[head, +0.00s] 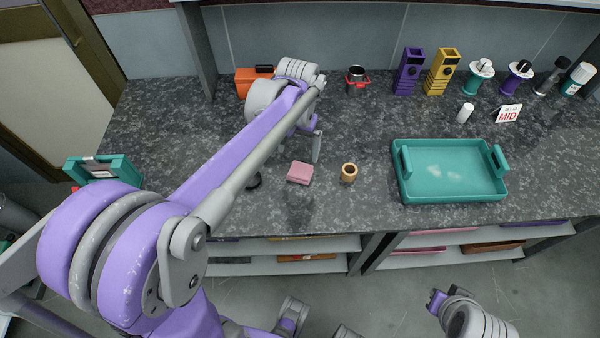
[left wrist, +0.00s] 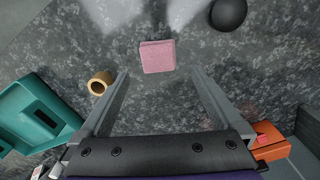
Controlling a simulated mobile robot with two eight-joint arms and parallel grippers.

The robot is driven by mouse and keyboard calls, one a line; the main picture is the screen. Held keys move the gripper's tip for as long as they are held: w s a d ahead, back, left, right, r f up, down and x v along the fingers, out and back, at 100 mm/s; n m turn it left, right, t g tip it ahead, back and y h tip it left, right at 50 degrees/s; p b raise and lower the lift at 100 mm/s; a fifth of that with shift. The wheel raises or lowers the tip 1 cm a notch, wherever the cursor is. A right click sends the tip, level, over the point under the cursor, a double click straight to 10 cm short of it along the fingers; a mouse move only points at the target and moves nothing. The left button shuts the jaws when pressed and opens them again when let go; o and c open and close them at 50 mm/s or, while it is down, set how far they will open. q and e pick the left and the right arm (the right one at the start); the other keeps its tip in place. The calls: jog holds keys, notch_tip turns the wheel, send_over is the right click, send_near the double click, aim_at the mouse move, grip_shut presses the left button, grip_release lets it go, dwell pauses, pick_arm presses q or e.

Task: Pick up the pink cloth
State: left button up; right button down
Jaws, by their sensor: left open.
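The pink cloth (head: 300,173) is a small folded square block lying on the dark speckled counter near its front edge. In the left wrist view the pink cloth (left wrist: 157,56) lies just beyond the fingertips, centred between them. My left gripper (head: 314,150) is above the counter behind the cloth, fingers pointing down. In the left wrist view my left gripper (left wrist: 160,74) is wide open and empty, apart from the cloth. Part of my right arm shows at the bottom right of the head view; its fingers cannot be made out.
A wooden ring-shaped piece (head: 349,173) stands right of the cloth. A dark round object (head: 254,181) lies to its left, partly behind my arm. A teal tray (head: 450,196) is farther right. An orange box (head: 250,78), purple holder (head: 408,72) and yellow holder (head: 441,72) stand at the back.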

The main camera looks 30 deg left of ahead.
aim_at(299, 171)
pick_arm(q)
notch_tip(299, 171, down, 9)
jog(key=shift+w+d+f+b, duration=0.1)
jog(key=shift+d+f+b, duration=0.05)
jog(key=shift+b, duration=0.2)
jog(key=shift+c, duration=0.2)
jog(key=c, duration=1.2)
notch_tip(299, 171, up, 10)
jog(key=p, duration=0.1)
